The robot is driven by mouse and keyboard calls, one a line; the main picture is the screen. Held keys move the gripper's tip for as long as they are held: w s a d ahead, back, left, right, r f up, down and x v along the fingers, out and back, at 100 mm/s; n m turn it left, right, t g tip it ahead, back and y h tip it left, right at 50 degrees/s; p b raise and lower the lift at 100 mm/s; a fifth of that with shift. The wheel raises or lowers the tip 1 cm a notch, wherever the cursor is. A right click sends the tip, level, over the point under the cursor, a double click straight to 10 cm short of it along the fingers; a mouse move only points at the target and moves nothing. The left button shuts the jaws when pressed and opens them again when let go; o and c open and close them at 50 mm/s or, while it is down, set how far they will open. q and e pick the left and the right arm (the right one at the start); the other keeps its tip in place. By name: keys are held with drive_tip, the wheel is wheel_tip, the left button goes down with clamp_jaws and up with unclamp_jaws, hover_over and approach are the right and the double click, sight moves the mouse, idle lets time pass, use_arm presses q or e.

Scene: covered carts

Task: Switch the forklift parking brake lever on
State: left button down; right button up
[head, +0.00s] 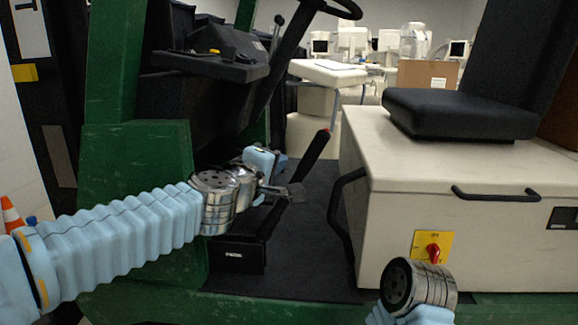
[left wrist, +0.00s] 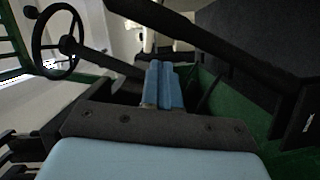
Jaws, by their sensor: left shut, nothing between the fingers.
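The parking brake lever (head: 312,158) is a long black bar with a red tip. It slants up and to the right from a low black box (head: 238,254) on the forklift floor. In the left wrist view the lever's dark bar (left wrist: 225,42) crosses the upper right, and its red tip is not in that view. My left gripper (head: 293,192) is shut and empty, overlapping the middle of the lever in the head view; I cannot tell whether it touches. Its closed blue fingers show in the left wrist view (left wrist: 162,86). My right gripper is not in view.
A steering wheel (head: 340,8) and its column stand above. A green panel (head: 135,165) is at the left. The cream seat base (head: 470,205) with a black handle and red knob (head: 433,251) bounds the right. The dark footwell floor (head: 312,260) is clear.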

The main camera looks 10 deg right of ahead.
use_arm(q)
drive_tip(key=v, duration=1)
drive_tip(key=shift+r, duration=0.4)
drive_tip(key=shift+w, duration=0.1)
